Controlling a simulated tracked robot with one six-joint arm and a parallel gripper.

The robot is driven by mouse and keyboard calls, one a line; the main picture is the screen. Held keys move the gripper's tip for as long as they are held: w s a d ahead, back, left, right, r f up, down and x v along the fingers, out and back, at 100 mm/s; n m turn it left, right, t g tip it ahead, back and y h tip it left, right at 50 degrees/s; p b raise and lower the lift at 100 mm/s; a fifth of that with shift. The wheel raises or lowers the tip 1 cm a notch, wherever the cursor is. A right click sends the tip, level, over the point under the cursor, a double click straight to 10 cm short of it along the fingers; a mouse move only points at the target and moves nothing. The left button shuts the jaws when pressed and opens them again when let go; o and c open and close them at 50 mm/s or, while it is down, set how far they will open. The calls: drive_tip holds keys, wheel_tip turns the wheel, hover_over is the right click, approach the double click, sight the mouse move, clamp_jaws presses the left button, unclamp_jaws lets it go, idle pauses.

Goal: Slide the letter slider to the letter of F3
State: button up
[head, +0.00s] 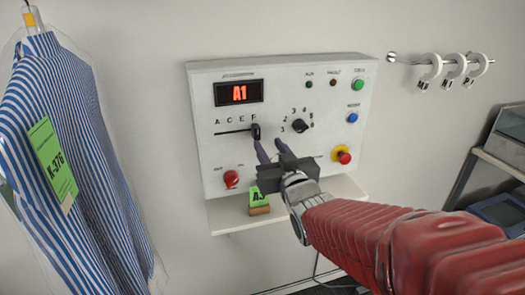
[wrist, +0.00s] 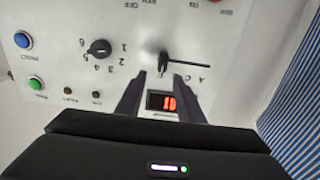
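The letter slider's black knob (head: 256,131) is at the right end of its slot, just below the letter F on the white control panel (head: 205,95). The red display (head: 239,92) reads A1. In the wrist view, where the panel appears upside down, the slider knob (wrist: 163,62) shows just beyond and between my fingertips, with the slot running right. My gripper (head: 269,142) is open, its fingers pointing at the panel beside and below the knob. I cannot tell whether a finger touches it. In the wrist view my gripper (wrist: 161,76) shows clear space between its fingers.
A numbered black dial (head: 299,126) is right of the slider. A red knob (head: 231,179) and red emergency button (head: 341,156) sit lower. A green ticket (head: 259,197) stands on the shelf (head: 225,216), partly hidden.

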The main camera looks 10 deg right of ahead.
drive_tip(key=shift+s+d, duration=0.15)
drive_tip(key=shift+s, duration=1.1)
drive_tip(key=shift+s+d, duration=0.1)
drive_tip(key=shift+s, duration=1.15)
drive_tip(key=s+d+f+m+g+h, duration=0.1)
drive_tip(key=s+d+f+g, duration=0.1)
drive_tip(key=s+f+g, duration=0.3)
drive_tip(key=s+d+f+g+h, duration=0.1)
drive_tip(key=d+f+g, duration=0.1)
drive_tip(key=f, duration=0.6)
drive_tip(key=s+a+g, duration=0.2)
drive_tip(key=s, duration=0.6)
drive_tip(key=s+a+r+g, duration=0.1)
drive_tip(key=s+a+g, duration=0.1)
drive_tip(key=s, duration=0.6)
drive_tip(key=shift+a+g+y, duration=0.3)
drive_tip(key=shift+g+y, duration=0.1)
drive_tip(key=shift+g, duration=0.3)
drive_tip(key=shift+s, duration=0.15)
drive_tip(key=shift+c, duration=0.4)
